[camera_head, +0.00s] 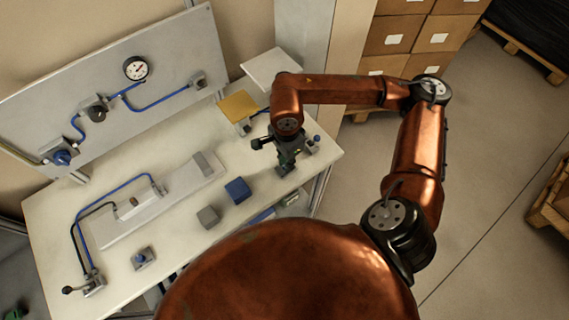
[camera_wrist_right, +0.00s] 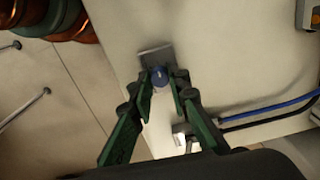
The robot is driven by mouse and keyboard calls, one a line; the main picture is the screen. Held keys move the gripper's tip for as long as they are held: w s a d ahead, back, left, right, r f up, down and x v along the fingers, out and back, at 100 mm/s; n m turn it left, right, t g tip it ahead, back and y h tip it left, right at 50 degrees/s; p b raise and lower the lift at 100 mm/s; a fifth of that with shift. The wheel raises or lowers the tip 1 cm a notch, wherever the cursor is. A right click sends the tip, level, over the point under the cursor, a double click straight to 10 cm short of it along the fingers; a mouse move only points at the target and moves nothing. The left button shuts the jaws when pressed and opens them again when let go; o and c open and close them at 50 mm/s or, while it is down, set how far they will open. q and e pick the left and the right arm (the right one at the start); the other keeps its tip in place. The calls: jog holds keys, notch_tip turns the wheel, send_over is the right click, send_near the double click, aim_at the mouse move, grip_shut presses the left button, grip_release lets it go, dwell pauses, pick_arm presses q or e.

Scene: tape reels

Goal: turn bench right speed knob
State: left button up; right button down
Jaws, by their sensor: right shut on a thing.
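The right speed knob (camera_wrist_right: 159,77) is a small blue knob with a pale mark on its top, set on a grey plate (camera_wrist_right: 153,55) near the bench's front edge. My right gripper (camera_wrist_right: 160,82) is over it in the wrist view, with its green fingers closed on the two sides of the knob. In the head view my right gripper (camera_head: 286,168) points down at the right end of the bench and hides the knob. My left gripper is not in view.
A metal fitting (camera_head: 311,148) stands close to the right of my gripper. A blue block (camera_head: 238,190) and a grey block (camera_head: 208,217) stand to its left. Another blue knob (camera_head: 141,258) is at the bench's left. The upright panel (camera_head: 50,105) carries a gauge.

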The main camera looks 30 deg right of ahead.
jog(key=shift+n+b, duration=1.05)
jog(key=shift+n, duration=0.25)
jog(key=c, duration=1.8)
grip_release()
notch_tip(320, 180, up, 12)
